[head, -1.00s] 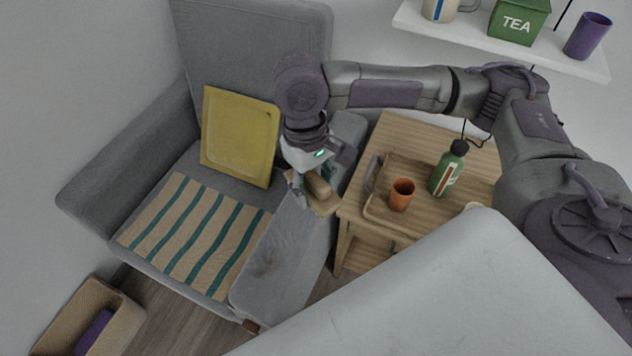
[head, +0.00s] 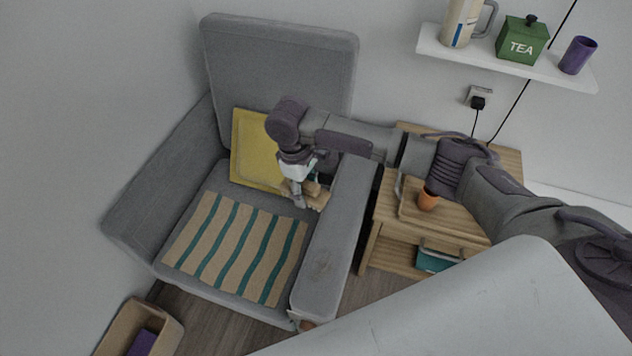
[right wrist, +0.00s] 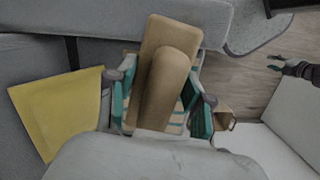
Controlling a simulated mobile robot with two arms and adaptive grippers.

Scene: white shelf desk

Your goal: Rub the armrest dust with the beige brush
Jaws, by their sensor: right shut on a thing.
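My right gripper (head: 303,194) is shut on the beige brush (head: 316,197), in front of the yellow cushion and left of the right armrest (head: 345,215) in the head view. In the right wrist view the brush (right wrist: 165,75) lies between the two green-padded fingers (right wrist: 160,105).
A yellow cushion (head: 248,155) leans on the backrest, and a striped mat (head: 235,245) covers the seat. A wooden side table (head: 400,235) beside the armrest bears a tray with an orange cup (head: 428,200). A bin (head: 165,325) stands at front left.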

